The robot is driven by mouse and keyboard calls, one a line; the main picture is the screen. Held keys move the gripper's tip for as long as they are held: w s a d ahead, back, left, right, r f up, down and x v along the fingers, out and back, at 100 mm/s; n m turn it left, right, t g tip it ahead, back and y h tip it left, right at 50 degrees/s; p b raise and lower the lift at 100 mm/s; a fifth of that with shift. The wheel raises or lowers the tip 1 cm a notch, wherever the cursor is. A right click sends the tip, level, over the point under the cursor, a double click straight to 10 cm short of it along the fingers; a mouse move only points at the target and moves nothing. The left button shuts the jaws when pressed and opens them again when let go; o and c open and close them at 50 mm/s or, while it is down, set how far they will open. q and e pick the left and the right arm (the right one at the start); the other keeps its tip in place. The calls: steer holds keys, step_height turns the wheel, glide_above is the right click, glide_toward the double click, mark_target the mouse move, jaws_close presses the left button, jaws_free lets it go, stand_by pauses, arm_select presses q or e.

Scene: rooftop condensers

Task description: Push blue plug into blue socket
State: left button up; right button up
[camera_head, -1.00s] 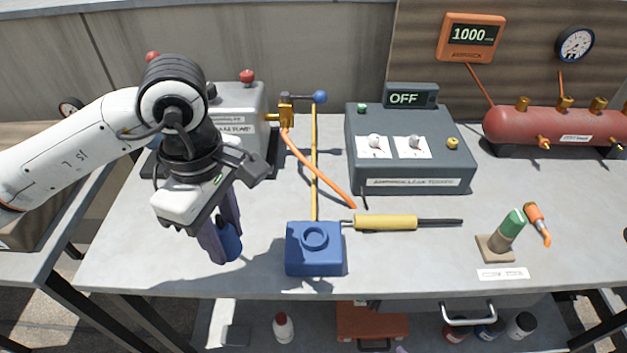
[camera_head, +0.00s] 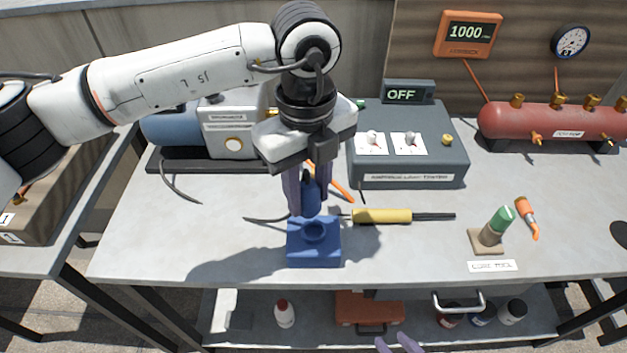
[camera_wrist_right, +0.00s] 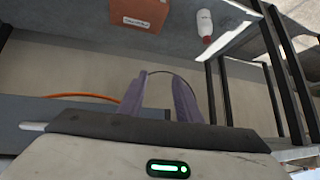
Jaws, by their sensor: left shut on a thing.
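The blue socket (camera_head: 328,252) is a square blue block with a round raised ring on top, near the front edge of the table. My left gripper (camera_head: 309,206) points down and is shut on the blue plug (camera_head: 311,197), a rounded blue piece between its purple fingers. In the head view the plug shows just behind or above the socket's ring; I cannot tell whether they touch. My right gripper (camera_head: 400,343) shows only its purple fingertips at the bottom edge. In the right wrist view its fingers (camera_wrist_right: 158,105) stand apart with nothing held.
A yellow-handled tool (camera_head: 382,216) lies right of the socket. The grey tester box (camera_head: 410,160) stands behind it. A green-topped piece on a stand (camera_head: 492,235) and an orange-handled item (camera_head: 527,217) are farther right. The table left of the socket is clear.

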mark_target(313, 208)
arm_select(q)
steer(key=shift+w+d+r+n, duration=0.1)
steer(key=shift+d+r+n, duration=0.1)
steer(key=shift+n, duration=0.35)
steer(key=shift+d+r+n, duration=0.1)
steer(key=shift+d+n, duration=0.1)
steer(key=shift+n, duration=0.35)
steer(key=shift+f, duration=0.2)
steer(key=shift+f+b, duration=1.15)
steer(key=shift+f, duration=1.2)
steer(key=shift+f+b, duration=1.3)
steer(key=o, duration=1.2)
steer(key=shift+c, duration=0.2)
